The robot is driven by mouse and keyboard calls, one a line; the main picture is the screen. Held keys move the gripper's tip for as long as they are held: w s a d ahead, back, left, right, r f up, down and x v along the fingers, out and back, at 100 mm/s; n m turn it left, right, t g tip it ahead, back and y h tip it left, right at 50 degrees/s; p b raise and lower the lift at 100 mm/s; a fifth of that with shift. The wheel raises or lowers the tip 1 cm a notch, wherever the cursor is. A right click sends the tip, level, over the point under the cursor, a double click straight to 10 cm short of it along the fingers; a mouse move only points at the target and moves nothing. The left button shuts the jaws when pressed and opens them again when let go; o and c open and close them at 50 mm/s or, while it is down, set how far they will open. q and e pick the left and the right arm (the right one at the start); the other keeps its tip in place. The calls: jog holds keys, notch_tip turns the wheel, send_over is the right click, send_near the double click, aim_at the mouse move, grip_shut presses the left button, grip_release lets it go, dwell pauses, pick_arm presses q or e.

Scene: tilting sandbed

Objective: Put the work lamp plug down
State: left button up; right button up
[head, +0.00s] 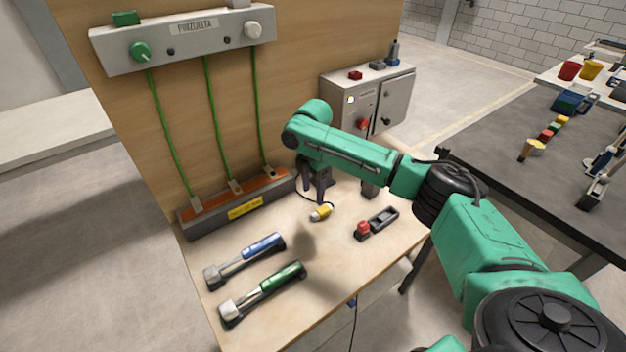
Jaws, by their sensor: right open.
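The work lamp plug looks to be the small yellow plug (321,212) lying on the wooden workbench (340,255), with a dark cable running from it. My right gripper (317,196) is open, pointing down just above and behind the plug. The fingers look apart from the plug, though the exact gap is hard to tell. My left gripper is not in the view.
A black holder with a red knob (376,223) lies right of the plug. A grey control box (367,100) and a cord panel (182,38) stand behind.

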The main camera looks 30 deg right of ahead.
notch_tip(320, 180, up, 7)
jog(key=b, duration=0.1)
jog(key=shift+r, duration=0.2)
